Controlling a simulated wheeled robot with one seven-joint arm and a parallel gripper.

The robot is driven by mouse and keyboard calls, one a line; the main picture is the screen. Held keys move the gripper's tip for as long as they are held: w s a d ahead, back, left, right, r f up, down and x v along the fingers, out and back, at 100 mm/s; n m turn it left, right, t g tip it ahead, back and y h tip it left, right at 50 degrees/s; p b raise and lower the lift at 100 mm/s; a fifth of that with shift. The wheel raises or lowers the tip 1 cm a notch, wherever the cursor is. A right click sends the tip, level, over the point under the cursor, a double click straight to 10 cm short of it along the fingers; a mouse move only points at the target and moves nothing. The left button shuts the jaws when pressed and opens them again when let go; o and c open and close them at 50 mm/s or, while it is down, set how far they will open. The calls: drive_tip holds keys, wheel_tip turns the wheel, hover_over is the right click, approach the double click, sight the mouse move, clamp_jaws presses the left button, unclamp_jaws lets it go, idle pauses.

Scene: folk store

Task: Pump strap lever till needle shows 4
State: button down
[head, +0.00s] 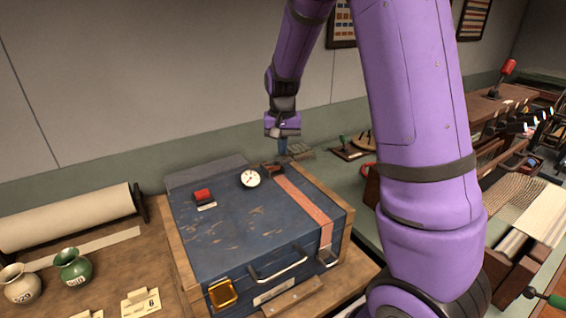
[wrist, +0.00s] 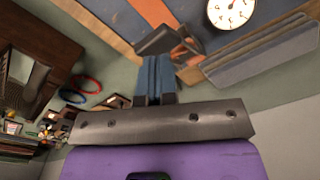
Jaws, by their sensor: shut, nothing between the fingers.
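A worn blue case (head: 225,235) lies on a wooden bench with a salmon strap (head: 305,207) across its right side. A white round gauge (head: 250,178) is on its top; the gauge is also at the top of the wrist view (wrist: 231,13), but I cannot read its needle surely. The strap's brown lever assembly (head: 272,169) is at the case's back edge. In the wrist view a dark block (wrist: 160,40) and orange-brown parts (wrist: 183,52) lie just past my fingertips. My gripper (head: 283,152) is shut and empty, beside the lever; I cannot tell whether it touches.
A red button (head: 203,195) sits left of the gauge. A paper roll (head: 65,218), a green vase (head: 72,266) and a cream vase (head: 20,284) stand left. A red-handled lever (head: 507,68) and other devices crowd the right. The wall is close behind the case.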

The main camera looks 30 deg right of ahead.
sight(284, 160)
drive_tip(key=shift+f, duration=0.1)
drive_tip(key=shift+s+f, duration=0.25)
drive_tip(key=shift+f, duration=1.15)
drive_tip(key=shift+s+f, duration=0.2)
drive_tip(key=shift+f, duration=1.2)
drive_tip(key=shift+r, duration=4.55)
drive_tip(key=shift+w+f, duration=0.2)
drive_tip(key=shift+f, duration=0.65)
drive_tip(key=shift+w+f, duration=0.2)
drive_tip(key=shift+f, duration=0.65)
